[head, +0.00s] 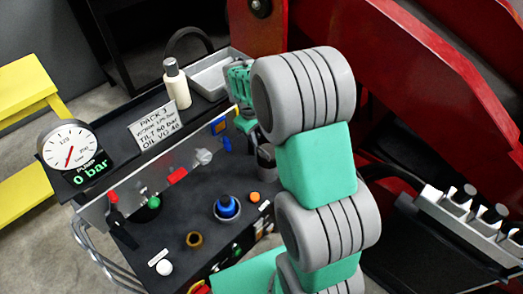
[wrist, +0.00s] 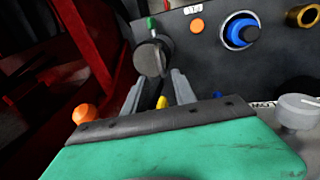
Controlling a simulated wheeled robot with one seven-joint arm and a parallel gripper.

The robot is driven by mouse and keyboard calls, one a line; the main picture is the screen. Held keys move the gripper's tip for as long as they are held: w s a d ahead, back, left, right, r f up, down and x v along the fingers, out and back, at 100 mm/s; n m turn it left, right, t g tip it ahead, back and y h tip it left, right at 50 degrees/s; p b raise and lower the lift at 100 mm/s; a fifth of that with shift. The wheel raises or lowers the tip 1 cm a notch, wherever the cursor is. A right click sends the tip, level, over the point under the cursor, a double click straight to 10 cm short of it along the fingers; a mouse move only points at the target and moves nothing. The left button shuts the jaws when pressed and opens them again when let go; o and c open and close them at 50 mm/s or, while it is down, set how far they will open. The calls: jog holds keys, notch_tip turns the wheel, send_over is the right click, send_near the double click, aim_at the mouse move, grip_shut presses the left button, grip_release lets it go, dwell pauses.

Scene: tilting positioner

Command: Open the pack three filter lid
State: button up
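The pack carries a "PACK 3" sign (head: 157,126) in the head view. A dark grey round cap (wrist: 152,57), which looks like the filter lid, sits on the dark panel in the wrist view; a small green piece shows above it. In the head view a dark cylinder (head: 266,160) that seems to be the same part is partly hidden by my arm. My gripper (wrist: 157,82) is open, its two grey fingers apart and pointing at the cap. The cap is just beyond the fingertips; I cannot tell whether they touch it.
A blue knob (head: 227,207), an orange button (head: 255,197) and a brass ring (head: 194,240) are on the pack top. A pump gauge (head: 69,149) reads 0 bar. A cream bottle (head: 177,86) stands by a metal tray (head: 213,75). Red machinery (head: 430,70) is at right.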

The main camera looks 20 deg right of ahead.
aim_at(261, 150)
jog(key=f, duration=0.4)
jog(key=d+f, duration=0.1)
jog(key=f, duration=0.1)
jog(key=shift+w+d+f, duration=0.1)
jog(key=shift+w+f, duration=0.15)
jog(key=shift+f, duration=0.1)
grip_shut()
jog(key=shift+r, duration=0.15)
dwell(0.8)
